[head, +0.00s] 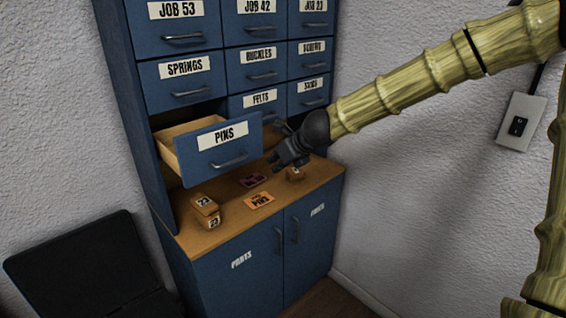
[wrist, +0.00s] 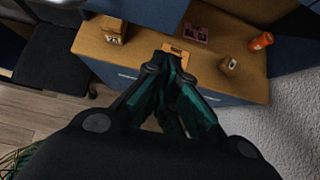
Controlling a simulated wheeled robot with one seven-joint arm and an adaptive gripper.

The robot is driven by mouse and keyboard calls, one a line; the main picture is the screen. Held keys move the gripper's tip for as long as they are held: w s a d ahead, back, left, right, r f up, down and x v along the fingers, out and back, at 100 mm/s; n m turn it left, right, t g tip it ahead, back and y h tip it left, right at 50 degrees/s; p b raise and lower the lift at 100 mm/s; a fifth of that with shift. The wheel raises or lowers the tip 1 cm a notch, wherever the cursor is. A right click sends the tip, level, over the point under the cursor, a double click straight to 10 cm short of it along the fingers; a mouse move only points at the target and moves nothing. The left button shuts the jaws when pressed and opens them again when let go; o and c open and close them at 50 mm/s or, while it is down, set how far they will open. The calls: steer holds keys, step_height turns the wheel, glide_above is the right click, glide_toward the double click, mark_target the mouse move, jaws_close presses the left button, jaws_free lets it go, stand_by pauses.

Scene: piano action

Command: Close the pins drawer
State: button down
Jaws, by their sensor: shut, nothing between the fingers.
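The pins drawer (head: 216,148) is blue with a white PINS label and a curved metal handle (head: 229,161). In the head view it is pulled well out of the cabinet, and its light wooden side shows. My gripper (head: 277,163) is shut and empty. It appears just right of the drawer front, above the counter; I cannot tell whether it touches the drawer. In the wrist view my gripper (wrist: 172,62) points toward the counter with its fingers together.
The wooden counter (head: 225,236) holds small numbered wooden blocks (head: 205,211), an orange card (head: 259,201) and a dark pink card (head: 253,180). An orange cylinder (wrist: 261,41) lies on the counter in the wrist view. The FELTS drawer (head: 262,102) sits right of the pins drawer.

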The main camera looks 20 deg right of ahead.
steer(key=shift+w+a+p, duration=0.15)
steer(key=shift+w+a, duration=0.05)
steer(key=shift+w, duration=0.35)
steer(key=shift+w+a+p, duration=0.15)
steer(key=shift+w+a, duration=0.05)
steer(key=shift+w, duration=0.35)
